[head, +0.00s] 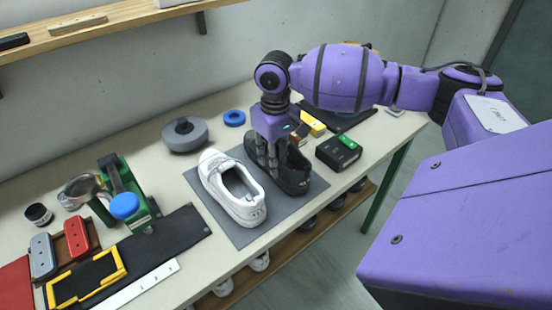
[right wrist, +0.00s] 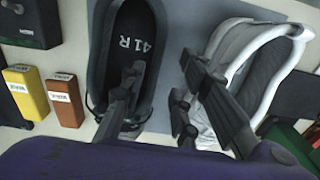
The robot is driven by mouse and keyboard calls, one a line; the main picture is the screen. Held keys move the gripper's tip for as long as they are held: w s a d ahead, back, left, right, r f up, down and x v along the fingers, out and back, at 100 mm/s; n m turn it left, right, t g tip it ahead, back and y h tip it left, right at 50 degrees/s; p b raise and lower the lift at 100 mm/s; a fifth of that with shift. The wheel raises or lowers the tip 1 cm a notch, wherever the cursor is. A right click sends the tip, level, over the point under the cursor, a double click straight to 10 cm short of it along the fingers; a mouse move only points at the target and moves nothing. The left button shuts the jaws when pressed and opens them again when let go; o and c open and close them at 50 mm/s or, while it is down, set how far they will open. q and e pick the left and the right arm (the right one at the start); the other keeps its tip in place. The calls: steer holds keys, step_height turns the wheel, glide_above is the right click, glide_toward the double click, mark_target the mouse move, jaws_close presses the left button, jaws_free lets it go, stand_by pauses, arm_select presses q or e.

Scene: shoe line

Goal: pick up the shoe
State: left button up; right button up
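A black shoe (head: 293,174) and a white shoe (head: 233,188) stand side by side on a grey mat (head: 258,233). My right gripper (head: 266,167) points down at the black shoe's side facing the white one. In the right wrist view, the gripper (right wrist: 165,76) is open. One finger is over the opening of the black shoe (right wrist: 130,45), marked "41 R"; the other is by the gap towards the white shoe (right wrist: 235,50). The black shoe's side wall lies between the fingers, with a gap visible. Whether either finger touches is unclear. My left gripper is not in view.
A black box with a green top (head: 339,151) stands right of the black shoe. Behind are a grey round pad (head: 185,136) and a blue ring (head: 234,118). A green tape dispenser (head: 125,190) stands left. More shoes sit on a shelf (head: 300,238) below.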

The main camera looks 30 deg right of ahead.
steer(key=f, duration=0.2)
steer(key=shift+w+f, duration=0.2)
steer(key=shift+f, duration=0.25)
steer(key=shift+c, duration=0.9)
steer(key=c, duration=0.5)
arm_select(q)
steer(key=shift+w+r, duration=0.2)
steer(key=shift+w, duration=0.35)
arm_select(e)
steer(key=shift+d, duration=0.1)
jaws_close()
